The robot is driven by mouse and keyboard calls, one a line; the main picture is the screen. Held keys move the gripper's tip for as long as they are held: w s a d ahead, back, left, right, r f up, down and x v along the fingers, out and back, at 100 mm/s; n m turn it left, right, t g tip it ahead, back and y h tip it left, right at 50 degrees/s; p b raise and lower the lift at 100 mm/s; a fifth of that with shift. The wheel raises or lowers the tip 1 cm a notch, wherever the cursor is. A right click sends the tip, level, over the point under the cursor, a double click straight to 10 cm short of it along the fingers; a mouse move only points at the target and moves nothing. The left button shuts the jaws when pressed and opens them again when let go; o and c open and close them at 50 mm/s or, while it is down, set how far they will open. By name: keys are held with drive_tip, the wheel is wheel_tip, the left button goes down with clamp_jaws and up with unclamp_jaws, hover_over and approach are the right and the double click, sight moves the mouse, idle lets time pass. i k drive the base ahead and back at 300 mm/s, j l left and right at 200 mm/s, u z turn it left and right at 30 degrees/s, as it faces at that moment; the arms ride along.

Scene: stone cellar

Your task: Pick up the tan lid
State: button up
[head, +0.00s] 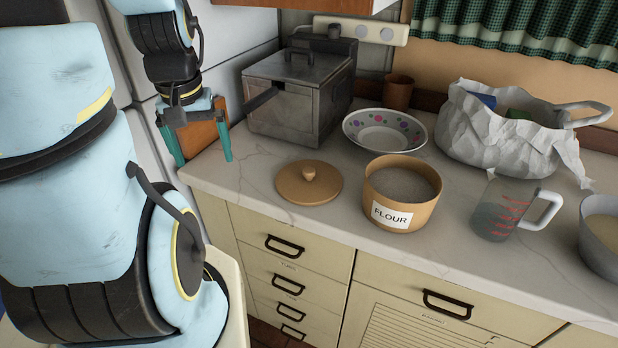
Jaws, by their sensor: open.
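The tan lid (309,185) is a round, flat disc with a small knob on top. It lies on the marble-look counter (265,162), left of the tan flour canister (392,216). The canister carries a "FLOUR" label, has no lid on it and holds a pale grey content. My gripper (203,161) hangs at the counter's left end, left of the lid and apart from it. Its two teal fingers are spread and point down, with nothing visibly held between them. An orange-brown board (200,138) shows behind the fingers.
A metal box (290,112) with a handle stands behind the lid. A dotted bowl (384,130), a brown cup (398,91), a crumpled white bag (500,135), a measuring jug (500,208) and a grey bowl (603,245) stand farther right. Drawers are below the counter.

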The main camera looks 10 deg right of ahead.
sight(304, 183)
drive_tip(key=k+l+u, duration=0.15)
drive_tip(key=l+u, duration=0.2)
drive_tip(key=k+l+u, duration=0.2)
drive_tip(key=u, duration=0.2)
drive_tip(key=k+l, duration=0.05)
drive_tip(key=l, duration=0.05)
